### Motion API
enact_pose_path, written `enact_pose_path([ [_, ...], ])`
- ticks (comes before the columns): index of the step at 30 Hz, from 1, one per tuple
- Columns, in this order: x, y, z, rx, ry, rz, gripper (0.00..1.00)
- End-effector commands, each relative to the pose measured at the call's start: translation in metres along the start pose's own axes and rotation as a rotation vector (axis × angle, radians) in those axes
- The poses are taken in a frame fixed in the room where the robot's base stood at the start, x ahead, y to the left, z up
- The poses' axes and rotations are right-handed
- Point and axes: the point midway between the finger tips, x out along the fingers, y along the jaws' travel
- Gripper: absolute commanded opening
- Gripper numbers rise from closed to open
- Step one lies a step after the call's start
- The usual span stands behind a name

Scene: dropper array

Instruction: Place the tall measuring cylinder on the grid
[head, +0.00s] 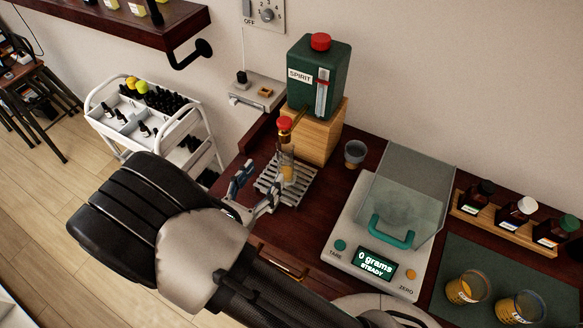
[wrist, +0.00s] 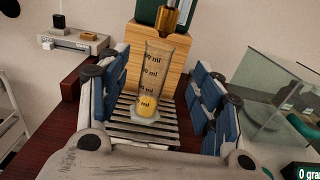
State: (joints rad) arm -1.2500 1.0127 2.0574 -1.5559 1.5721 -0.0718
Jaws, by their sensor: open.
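The tall measuring cylinder (wrist: 153,75) stands upright on the slatted metal grid (wrist: 168,136), under the brass spout of the green spirit dispenser (head: 318,75). It is clear, with dark markings and yellow liquid at the bottom. In the head view the cylinder (head: 288,168) is small and stands on the grid (head: 299,190). My gripper (wrist: 150,100) is open, its blue-padded fingers on either side of the cylinder and apart from it. In the head view my gripper (head: 256,190) is at the left front of the grid.
A scale (head: 345,254) with a clear-lidded chamber reads 0 grams at the right. A small grey cup (head: 355,153) stands between it and the dispenser. Two amber cups (head: 466,288) sit on a dark mat. A wooden rack (head: 500,222) holds bottles. A white cart (head: 158,110) stands left.

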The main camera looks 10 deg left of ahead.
Motion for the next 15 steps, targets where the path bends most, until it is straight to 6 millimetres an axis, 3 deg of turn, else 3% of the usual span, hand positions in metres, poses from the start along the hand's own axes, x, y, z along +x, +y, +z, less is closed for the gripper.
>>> enact_pose_path([
  [9,0.006,-0.007,0.007,0.021,0.01,-0.037,0.59],
  [11,0.016,-0.019,0.018,0.053,0.025,-0.098,0.59],
  [15,0.049,-0.078,0.055,0.201,0.096,-0.351,0.59],
])
